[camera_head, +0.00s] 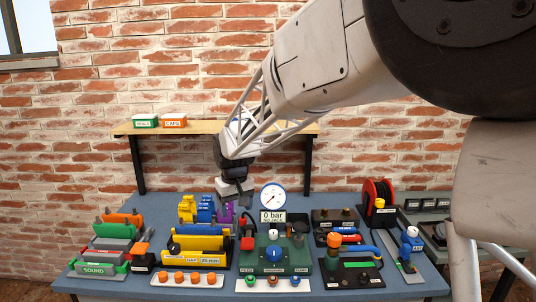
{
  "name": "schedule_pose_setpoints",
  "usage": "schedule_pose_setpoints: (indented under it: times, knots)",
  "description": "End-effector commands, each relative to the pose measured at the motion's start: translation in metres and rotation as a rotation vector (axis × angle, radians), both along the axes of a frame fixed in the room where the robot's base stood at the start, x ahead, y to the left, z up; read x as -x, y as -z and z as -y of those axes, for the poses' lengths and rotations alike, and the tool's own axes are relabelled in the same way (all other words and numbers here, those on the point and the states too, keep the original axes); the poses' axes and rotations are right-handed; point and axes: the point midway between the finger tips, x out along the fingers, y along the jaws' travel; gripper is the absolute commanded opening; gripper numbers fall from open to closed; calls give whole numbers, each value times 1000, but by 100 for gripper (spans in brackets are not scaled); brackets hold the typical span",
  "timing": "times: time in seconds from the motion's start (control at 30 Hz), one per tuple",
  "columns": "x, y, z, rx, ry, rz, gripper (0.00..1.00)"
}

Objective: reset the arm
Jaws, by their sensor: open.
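My arm reaches in from the upper right, and my gripper (237,194) hangs above the blue-grey workbench (165,200), just left of a round white dial gauge (272,196). The gripper points down and is open; I see nothing held in it. It is small and dark in this view, so the gap between its fingers is hard to make out. Parts of the purple and blue blocks behind it are close to its outline. I cannot tell whether it touches anything.
The bench is crowded: a green unit (274,262) with a "0 bar" sign, a yellow block (197,243), a red reel (377,196), and green and orange pieces (122,219) at left. A wooden shelf (180,127) with two small boxes is behind, on a brick wall.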

Motion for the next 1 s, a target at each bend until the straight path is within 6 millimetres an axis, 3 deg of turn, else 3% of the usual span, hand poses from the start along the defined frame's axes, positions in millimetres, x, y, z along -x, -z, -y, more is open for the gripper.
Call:
schedule_pose_setpoints:
  times: [0.1,0.5,1.0]
  knots:
    - [22,-14,33,-5,42,12,69]
    - [104,-46,125,-19,175,48,69]
    - [224,-52,214,-34,341,94,69]
